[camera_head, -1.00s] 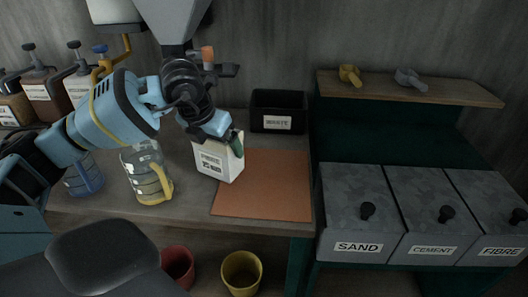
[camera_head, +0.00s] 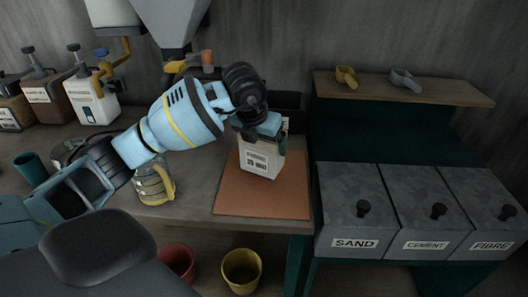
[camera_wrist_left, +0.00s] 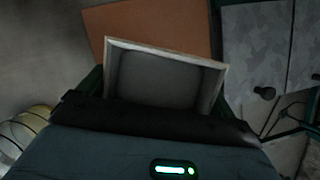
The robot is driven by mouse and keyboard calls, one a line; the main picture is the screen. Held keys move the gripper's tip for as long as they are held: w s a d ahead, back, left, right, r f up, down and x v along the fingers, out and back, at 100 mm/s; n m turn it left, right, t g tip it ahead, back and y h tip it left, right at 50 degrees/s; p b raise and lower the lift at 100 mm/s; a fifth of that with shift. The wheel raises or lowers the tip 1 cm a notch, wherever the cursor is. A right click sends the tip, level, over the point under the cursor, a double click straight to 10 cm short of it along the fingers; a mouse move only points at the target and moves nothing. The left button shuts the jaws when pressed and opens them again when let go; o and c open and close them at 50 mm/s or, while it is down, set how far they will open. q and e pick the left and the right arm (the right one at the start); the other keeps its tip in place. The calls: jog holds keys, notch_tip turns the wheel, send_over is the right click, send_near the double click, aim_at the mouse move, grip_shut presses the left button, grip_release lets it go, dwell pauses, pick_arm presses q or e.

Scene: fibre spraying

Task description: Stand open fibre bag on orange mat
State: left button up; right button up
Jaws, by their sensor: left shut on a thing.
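The fibre bag (camera_head: 260,161) is a white, labelled, box-shaped bag. In the head view it is upright with a slight tilt, over the back part of the orange mat (camera_head: 262,198). I cannot tell whether its base touches the mat. My left gripper (camera_head: 265,136) is shut on the bag near its top. In the left wrist view the bag (camera_wrist_left: 165,78) shows its open top and dark inside, with the orange mat (camera_wrist_left: 150,24) beyond it. My right gripper is not in view.
A black waste bin (camera_head: 290,101) stands behind the bag, partly hidden by my arm. A measuring jug with a yellow handle (camera_head: 152,184) stands left of the mat. Grey sand, cement and fibre bins (camera_head: 348,205) are at the right. The front of the mat is clear.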

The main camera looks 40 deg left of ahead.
pick_arm(q)
jog(key=shift+w+d+r, duration=0.1)
jog(key=shift+w+d, duration=0.15)
jog(key=shift+f, duration=1.8)
jog(key=shift+f, duration=0.1)
jog(key=o, duration=0.8)
jog(key=shift+s, duration=0.1)
jog(key=shift+o, duration=0.2)
jog(key=shift+s+r, duration=0.1)
jog(key=shift+r, duration=0.4)
jog(key=p+v, duration=0.1)
jog(key=v, duration=1)
jog(key=shift+s, duration=0.1)
